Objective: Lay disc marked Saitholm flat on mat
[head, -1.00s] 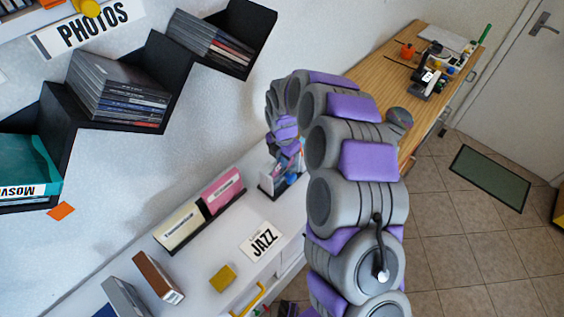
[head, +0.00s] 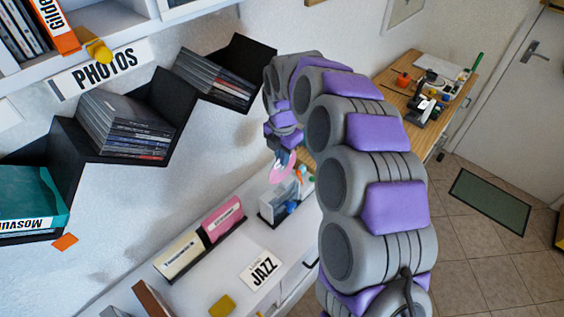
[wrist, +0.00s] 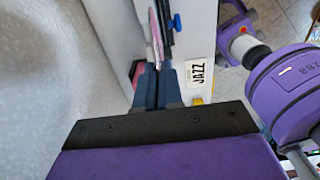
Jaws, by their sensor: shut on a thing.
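My gripper (head: 283,154) is shut on a thin pink disc (head: 284,170), whose lower part hangs from the fingers beside the wall. No name on the disc can be read. In the wrist view my gripper (wrist: 154,82) points away along the white cabinet, and the disc (wrist: 155,38) shows nearly edge-on beyond the fingertips. In the head view the disc is above or just in front of a clear holder (head: 283,197) on the cabinet; whether they touch I cannot tell. A dark green mat (head: 490,205) lies on the tiled floor near the door.
A white cabinet top (head: 225,262) holds a JAZZ label (head: 260,268) and cream and pink cases (head: 222,219). Black zigzag shelves (head: 165,90) with stacked cases hang on the left wall. A wooden desk (head: 400,95) with small items stands behind my arm.

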